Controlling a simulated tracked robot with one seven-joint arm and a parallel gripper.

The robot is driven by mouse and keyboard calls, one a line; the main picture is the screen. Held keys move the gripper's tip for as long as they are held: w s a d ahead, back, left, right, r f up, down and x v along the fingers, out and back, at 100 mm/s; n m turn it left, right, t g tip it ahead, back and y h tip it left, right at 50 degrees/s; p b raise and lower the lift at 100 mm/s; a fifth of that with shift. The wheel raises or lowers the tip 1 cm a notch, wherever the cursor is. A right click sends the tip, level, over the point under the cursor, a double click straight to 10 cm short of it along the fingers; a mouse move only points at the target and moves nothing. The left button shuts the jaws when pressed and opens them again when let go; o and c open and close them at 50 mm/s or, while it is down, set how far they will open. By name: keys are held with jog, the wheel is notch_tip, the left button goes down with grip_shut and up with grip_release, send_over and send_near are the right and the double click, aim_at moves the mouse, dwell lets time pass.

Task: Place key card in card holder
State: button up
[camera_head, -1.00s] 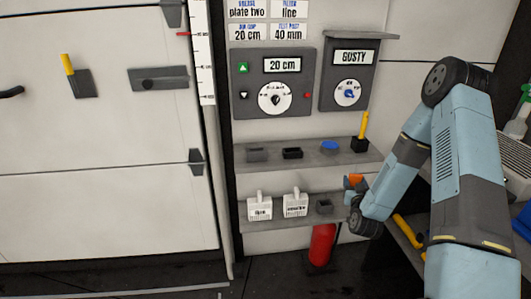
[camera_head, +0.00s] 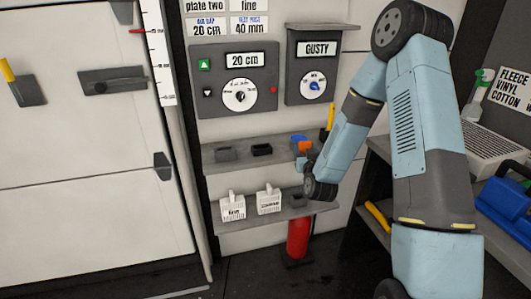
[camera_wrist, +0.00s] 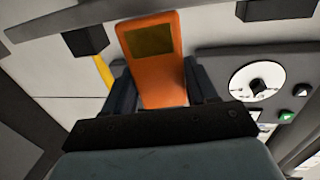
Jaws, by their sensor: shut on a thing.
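The key card is orange with a dark olive square; it stands out between my fingers in the wrist view (camera_wrist: 160,75). In the head view a small orange part of it (camera_head: 305,147) shows at the right end of the upper shelf. My gripper (camera_head: 306,160) is shut on the card, and its two dark fingers flank it in the wrist view (camera_wrist: 163,88). I cannot tell which is the holder.
A blue round thing (camera_head: 298,138) sits close behind the card. A yellow stick (camera_head: 331,115) stands in a black cup to the right. The lower shelf (camera_head: 255,220) has two white baskets and a small dark box (camera_head: 298,200). A dial panel (camera_head: 237,80) hangs above.

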jog(key=s+a+r+n+y, duration=0.1)
jog(key=s+a+r+y, duration=0.1)
jog(key=s+a+r, duration=0.35)
jog(key=s+a+r+n+y, duration=0.1)
jog(key=s+a+r, duration=0.1)
jog(key=a+r, duration=0.7)
jog(key=shift+g, duration=0.3)
jog(key=shift+w+a+f, duration=0.2)
jog(key=shift+w+f, duration=1.5)
jog(key=shift+w, duration=0.6)
jog(key=shift+w+a+f, duration=0.25)
jog(key=shift+w+f, duration=1.4)
jog(key=shift+w, duration=0.7)
jog(key=shift+w+a+f, duration=0.2)
jog(key=shift+w+f, duration=1.5)
jog(key=shift+w, duration=0.6)
jog(key=shift+w+f, duration=0.1)
jog(key=shift+f, duration=1.45)
jog(key=shift+f, duration=0.15)
jog(key=o, duration=1.1)
jog(key=shift+c, duration=0.2)
